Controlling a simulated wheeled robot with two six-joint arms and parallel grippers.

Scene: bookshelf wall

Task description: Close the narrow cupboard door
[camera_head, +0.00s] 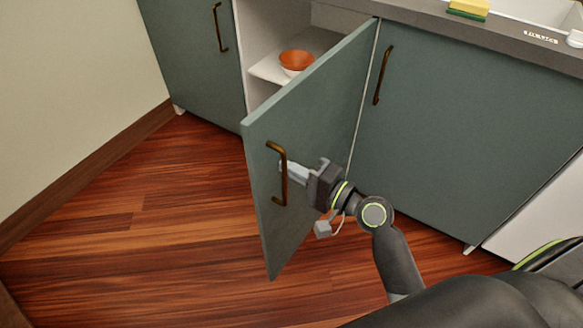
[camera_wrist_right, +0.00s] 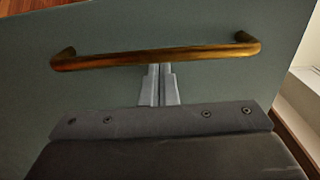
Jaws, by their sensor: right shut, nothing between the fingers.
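The narrow cupboard door (camera_head: 325,105) is green-grey and stands open, swung out from its hinge side on the right. Its brass bar handle (camera_head: 281,175) is near the free edge. My right gripper (camera_head: 288,169) is shut and empty, with its fingertips at the handle, close to the door's outer face. My left gripper is not in view.
Inside the open cupboard, an orange bowl (camera_head: 297,61) sits on a white shelf (camera_head: 268,69). Closed green doors stand to the left (camera_head: 190,45) and right (camera_head: 455,120). A sponge (camera_head: 469,8) lies on the grey counter (camera_head: 430,17). The wooden floor (camera_head: 130,235) at left is clear.

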